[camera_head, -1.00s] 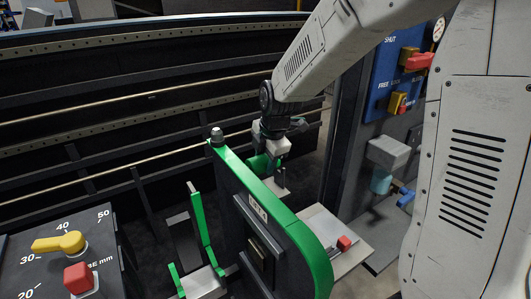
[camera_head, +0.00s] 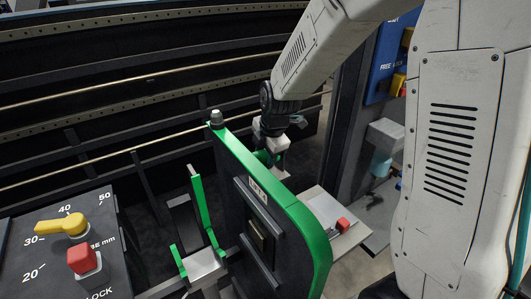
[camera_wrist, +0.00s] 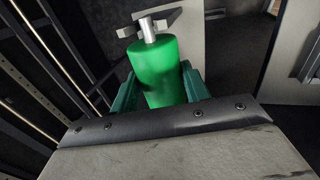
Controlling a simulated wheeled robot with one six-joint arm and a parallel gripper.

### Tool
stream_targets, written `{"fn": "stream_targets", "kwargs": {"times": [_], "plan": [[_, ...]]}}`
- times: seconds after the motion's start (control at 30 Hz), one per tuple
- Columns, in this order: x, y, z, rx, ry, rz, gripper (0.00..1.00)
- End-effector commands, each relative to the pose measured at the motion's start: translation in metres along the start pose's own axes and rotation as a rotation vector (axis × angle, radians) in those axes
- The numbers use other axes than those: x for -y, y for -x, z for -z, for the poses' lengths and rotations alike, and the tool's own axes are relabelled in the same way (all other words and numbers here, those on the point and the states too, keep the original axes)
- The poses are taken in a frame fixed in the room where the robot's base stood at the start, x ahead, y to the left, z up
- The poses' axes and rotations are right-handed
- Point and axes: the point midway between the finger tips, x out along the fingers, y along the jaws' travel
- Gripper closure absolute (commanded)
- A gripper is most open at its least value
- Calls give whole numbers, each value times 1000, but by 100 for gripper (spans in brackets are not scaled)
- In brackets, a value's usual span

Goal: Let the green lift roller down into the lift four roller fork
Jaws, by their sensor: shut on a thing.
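My gripper (camera_wrist: 158,88) is shut on the green lift roller (camera_wrist: 160,62), with a finger on each side of it in the wrist view. A bare metal pin sticks out of the roller's far end, beside a light grey notched piece (camera_wrist: 172,24); I cannot tell if they touch. In the head view my gripper (camera_head: 272,150) is behind the green-edged plate labelled LIFT 4 (camera_head: 298,212), which hides part of the roller. A grey upright piece (camera_head: 281,167) shows just below the gripper. I cannot tell for certain which part is the roller fork.
A green bracket with a grey block (camera_head: 203,264) stands left of the plate. A dark panel with a yellow pointer (camera_head: 62,226) and red knob (camera_head: 83,260) is at the lower left. A light shelf with a red block (camera_head: 342,226) lies right. Dark rails (camera_head: 90,90) run behind.

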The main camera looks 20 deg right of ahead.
Motion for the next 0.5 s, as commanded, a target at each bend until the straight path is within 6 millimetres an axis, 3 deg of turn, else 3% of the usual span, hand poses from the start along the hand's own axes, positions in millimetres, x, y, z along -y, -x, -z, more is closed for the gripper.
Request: {"fn": "stream_targets", "kwargs": {"times": [0.07,0.1,0.17,0.5], "plan": [[0,0,0,0,0,-1,83],[0,0,0,0,0,-1,45],[0,0,0,0,0,-1,29],[0,4,0,0,0,-1,28]]}}
